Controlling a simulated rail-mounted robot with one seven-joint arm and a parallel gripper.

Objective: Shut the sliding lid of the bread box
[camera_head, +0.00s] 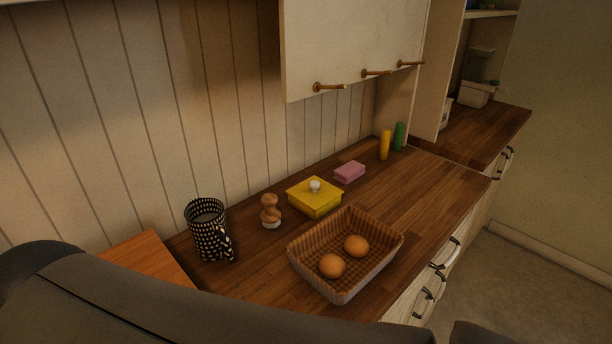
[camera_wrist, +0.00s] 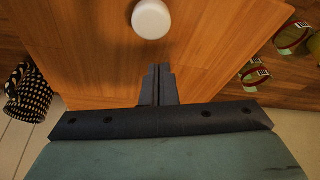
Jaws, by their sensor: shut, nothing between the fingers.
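The bread box shows as an orange-brown wooden surface (camera_head: 148,257) at the lower left of the head view, mostly hidden behind my dark arm. In the wrist view a wooden panel (camera_wrist: 90,40), apparently its lid, fills the middle, with a round white knob (camera_wrist: 151,18) at the top. My gripper (camera_wrist: 158,69) is shut and empty. Its fingertips point toward the knob and lie just short of it, apart from it in the picture. Whether they touch the panel I cannot tell. How far the lid is open is not clear. The gripper is hidden in the head view.
A black-and-cream patterned mug (camera_head: 208,232) stands beside the box. A pepper mill (camera_head: 270,211), yellow lidded dish (camera_head: 314,199), pink sponge (camera_head: 349,172) and basket (camera_head: 309,274) with two eggs stand farther along the counter. Jars with green-and-red bands (camera_wrist: 292,36) show at right in the wrist view.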

